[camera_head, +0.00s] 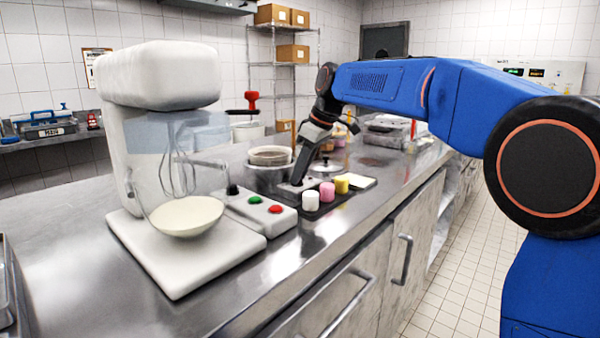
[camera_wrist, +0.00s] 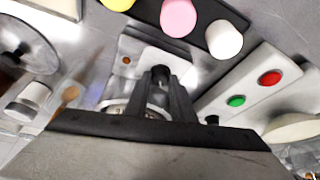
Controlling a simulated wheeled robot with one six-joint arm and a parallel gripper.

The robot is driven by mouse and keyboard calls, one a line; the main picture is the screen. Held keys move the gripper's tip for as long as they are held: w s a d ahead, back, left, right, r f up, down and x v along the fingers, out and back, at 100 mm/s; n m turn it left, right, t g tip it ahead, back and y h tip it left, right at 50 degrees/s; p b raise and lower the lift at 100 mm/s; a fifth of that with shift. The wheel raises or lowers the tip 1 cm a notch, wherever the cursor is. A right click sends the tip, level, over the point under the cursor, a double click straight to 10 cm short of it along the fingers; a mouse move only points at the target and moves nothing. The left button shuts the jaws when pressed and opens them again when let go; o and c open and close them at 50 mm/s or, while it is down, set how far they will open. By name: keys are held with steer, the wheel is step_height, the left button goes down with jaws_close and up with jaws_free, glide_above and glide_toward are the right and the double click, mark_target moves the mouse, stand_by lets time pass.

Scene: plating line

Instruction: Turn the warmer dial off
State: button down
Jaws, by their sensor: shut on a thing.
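The warmer dial (camera_wrist: 160,72) is a small black knob on a pale metal control panel (camera_wrist: 133,46), seen in the wrist view. A small orange lamp (camera_wrist: 126,61) sits on the panel beside the knob. My gripper (camera_wrist: 160,86) is shut on the dial, one dark finger on each side of it. The fingers hide part of the knob, and I cannot read its setting. In the head view my gripper (camera_head: 299,180) points down at the panel (camera_head: 288,188), and the dial itself is hidden there.
A white mixer (camera_head: 150,130) with a cream bowl (camera_head: 187,216) stands at left. Its control box has a green button (camera_head: 254,199) and a red button (camera_head: 275,209). White (camera_head: 310,201), pink (camera_head: 327,191) and yellow (camera_head: 342,185) pieces stand on a dark mat close to my gripper. Pots stand behind.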

steer(key=n, duration=0.2)
steer(key=n+g, duration=0.2)
steer(key=n, duration=0.1)
steer(key=shift+w+n, duration=0.3)
stand_by(0.4)
steer(key=c, duration=1.5)
jaws_free()
